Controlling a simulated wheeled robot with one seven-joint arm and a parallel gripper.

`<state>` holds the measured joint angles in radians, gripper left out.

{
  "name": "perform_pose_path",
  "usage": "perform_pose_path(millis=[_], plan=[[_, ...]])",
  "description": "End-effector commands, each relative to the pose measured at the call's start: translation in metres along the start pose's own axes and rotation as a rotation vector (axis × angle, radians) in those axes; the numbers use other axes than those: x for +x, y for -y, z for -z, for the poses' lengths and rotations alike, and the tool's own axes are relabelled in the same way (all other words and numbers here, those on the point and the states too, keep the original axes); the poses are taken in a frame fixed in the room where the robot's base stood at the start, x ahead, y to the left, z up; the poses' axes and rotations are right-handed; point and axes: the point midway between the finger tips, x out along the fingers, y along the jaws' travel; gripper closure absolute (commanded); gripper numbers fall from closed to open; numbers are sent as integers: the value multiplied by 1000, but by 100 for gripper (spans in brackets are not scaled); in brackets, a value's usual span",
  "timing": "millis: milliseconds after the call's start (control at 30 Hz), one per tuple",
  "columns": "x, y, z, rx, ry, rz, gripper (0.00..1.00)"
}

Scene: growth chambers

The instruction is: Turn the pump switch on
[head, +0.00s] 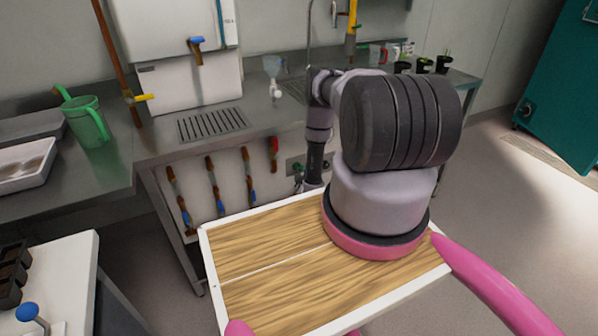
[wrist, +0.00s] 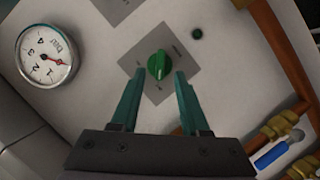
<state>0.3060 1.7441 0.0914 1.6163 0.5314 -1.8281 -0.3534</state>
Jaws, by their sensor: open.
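The pump switch is a green rotary knob (wrist: 158,64) on a grey square plate (wrist: 184,62) with small unreadable lettering, fixed to a pale panel. In the wrist view my gripper (wrist: 160,75) is open, its two teal fingers on either side of the knob's lower part with gaps; contact is not visible. The knob's grip ridge runs roughly up and down in this view. In the head view my gripper (head: 309,187) is small and partly hidden at the panel under the bench, close to a grey plate (head: 294,166); the knob cannot be made out there.
A round gauge (wrist: 46,55) with a red needle is at left in the wrist view. A small dark green lamp (wrist: 197,34) sits by the plate. Copper pipes (wrist: 285,60) and a blue valve handle (wrist: 271,154) are at right. The steel bench (head: 270,117) overhangs the panel.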

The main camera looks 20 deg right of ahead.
Motion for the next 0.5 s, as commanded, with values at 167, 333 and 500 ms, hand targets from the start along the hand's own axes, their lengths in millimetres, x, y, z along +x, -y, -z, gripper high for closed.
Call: perform_pose_path(millis=[167, 333, 500], plan=[[23, 0, 0, 0, 0, -1, 54], [31, 0, 0, 0, 0, 1, 54], [32, 0, 0, 0, 1, 1, 54]])
